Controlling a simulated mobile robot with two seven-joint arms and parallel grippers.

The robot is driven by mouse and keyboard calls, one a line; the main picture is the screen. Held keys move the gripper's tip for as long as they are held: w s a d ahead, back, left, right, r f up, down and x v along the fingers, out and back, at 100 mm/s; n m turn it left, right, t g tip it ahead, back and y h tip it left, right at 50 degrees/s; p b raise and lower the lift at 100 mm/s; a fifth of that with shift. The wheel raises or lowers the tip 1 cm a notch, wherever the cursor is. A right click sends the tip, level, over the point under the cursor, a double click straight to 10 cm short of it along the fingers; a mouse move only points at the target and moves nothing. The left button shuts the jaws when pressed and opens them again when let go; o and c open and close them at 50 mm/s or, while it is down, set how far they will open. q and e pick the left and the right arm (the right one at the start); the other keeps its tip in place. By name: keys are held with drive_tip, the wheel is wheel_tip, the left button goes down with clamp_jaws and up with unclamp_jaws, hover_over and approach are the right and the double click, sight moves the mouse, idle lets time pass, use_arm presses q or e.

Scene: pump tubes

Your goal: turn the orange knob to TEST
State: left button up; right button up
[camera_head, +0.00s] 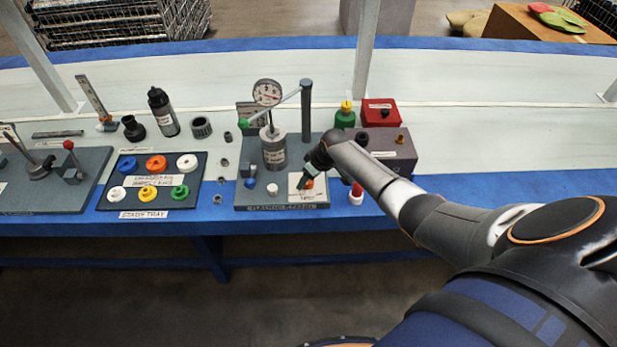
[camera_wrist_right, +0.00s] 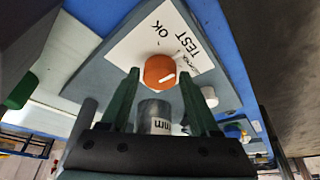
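The orange knob (camera_wrist_right: 160,71) sits on a white label plate (camera_wrist_right: 125,48) printed OK and TEST, with a white pointer line on the knob's face. In the head view the knob (camera_head: 308,184) is partly hidden by my right gripper (camera_head: 305,178). In the right wrist view, the two green fingers of my right gripper (camera_wrist_right: 159,75) stand apart, one on each side of the knob. Small gaps show between knob and fingertips, so it looks open; contact cannot be told. The pointer slants toward the picture's lower left. My left gripper is not in view.
The grey base (camera_head: 245,200) also carries a dial gauge (camera_head: 268,92), a metal cylinder (camera_head: 273,150), a post (camera_head: 306,110), a blue knob (camera_head: 250,184) and a white knob (camera_head: 272,189). A tray of coloured rings (camera_head: 110,180) lies left.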

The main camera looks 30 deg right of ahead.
drive_tip(key=shift+o, duration=1.3)
drive_tip(key=shift+s+d+r+p, duration=0.15)
drive_tip(key=shift+r+p, duration=0.2)
drive_tip(key=shift+r, duration=0.25)
drive_tip(key=a+p+v, duration=0.1)
drive_tip(key=p+v, duration=0.2)
drive_tip(key=v, duration=0.8)
drive_tip(key=shift+s+d, duration=0.2)
drive_tip(key=shift+d, duration=0.25)
drive_tip(key=s+a+f+t+y, duration=0.1)
drive_tip(key=s+a+f+t, duration=0.1)
drive_tip(key=s+a+f, duration=0.4)
drive_tip(key=s+a+f+t, duration=0.1)
drive_tip(key=s+a+f, duration=0.3)
drive_tip(key=s+a, duration=0.45)
drive_tip(key=s+a+r+t, duration=0.2)
drive_tip(key=s+a, duration=0.2)
drive_tip(key=s, duration=0.3)
drive_tip(key=shift+s+a+m, duration=0.15)
drive_tip(key=shift+s+m, duration=0.25)
